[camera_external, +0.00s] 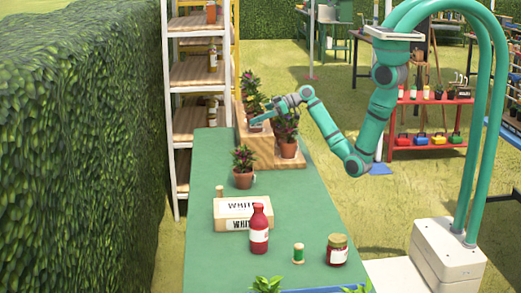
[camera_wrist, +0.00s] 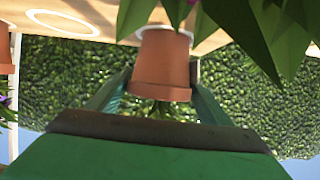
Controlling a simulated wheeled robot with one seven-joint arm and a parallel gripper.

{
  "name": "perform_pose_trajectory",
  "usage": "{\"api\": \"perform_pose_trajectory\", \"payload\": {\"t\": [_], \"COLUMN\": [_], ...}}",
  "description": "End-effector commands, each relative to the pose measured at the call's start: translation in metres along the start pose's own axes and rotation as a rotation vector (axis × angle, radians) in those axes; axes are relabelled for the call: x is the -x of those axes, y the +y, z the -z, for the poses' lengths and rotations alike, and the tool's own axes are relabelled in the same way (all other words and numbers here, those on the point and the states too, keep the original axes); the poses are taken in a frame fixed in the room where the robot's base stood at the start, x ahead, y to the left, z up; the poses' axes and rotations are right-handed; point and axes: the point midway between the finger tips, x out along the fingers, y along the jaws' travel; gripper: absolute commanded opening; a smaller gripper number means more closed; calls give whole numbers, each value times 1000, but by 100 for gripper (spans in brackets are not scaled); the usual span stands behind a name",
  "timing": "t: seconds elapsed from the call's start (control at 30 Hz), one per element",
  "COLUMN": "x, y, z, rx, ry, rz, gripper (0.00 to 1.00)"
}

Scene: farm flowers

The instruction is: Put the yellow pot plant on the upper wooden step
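My gripper (camera_external: 256,123) is at the wooden steps at the far end of the green table. In the wrist view, which is upside down, its two fingers lie on either side of a terracotta pot (camera_wrist: 162,62) and appear to touch it. The pot stands upright, its base at a white ring on a wooden step (camera_wrist: 95,12). Its dark leaves (camera_external: 252,92) rise above the upper step (camera_external: 241,125) in the outside view. No yellow flowers can be made out. Another potted plant (camera_external: 287,149) stands on the lower step (camera_external: 266,164), right of my gripper.
A third potted plant (camera_external: 243,178) stands on the table, in front of the steps. A white-labelled box (camera_external: 228,224), a red bottle (camera_external: 259,237), a green spool (camera_external: 298,255) and a jar (camera_external: 337,257) are nearer. An empty white ring (camera_wrist: 62,23) shows beside the pot. Large leaves (camera_wrist: 255,35) crowd the wrist view.

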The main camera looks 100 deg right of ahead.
Motion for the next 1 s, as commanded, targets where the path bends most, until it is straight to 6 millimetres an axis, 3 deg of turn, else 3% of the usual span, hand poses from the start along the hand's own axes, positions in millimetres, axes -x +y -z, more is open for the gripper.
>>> {"api": "perform_pose_trajectory", "payload": {"t": [0.47, 1.0], "x": [7, 103], "y": [0, 1], "z": [3, 3], "rx": [0, 0], "ry": [1, 1], "rz": [-1, -3], "gripper": [86, 86]}}
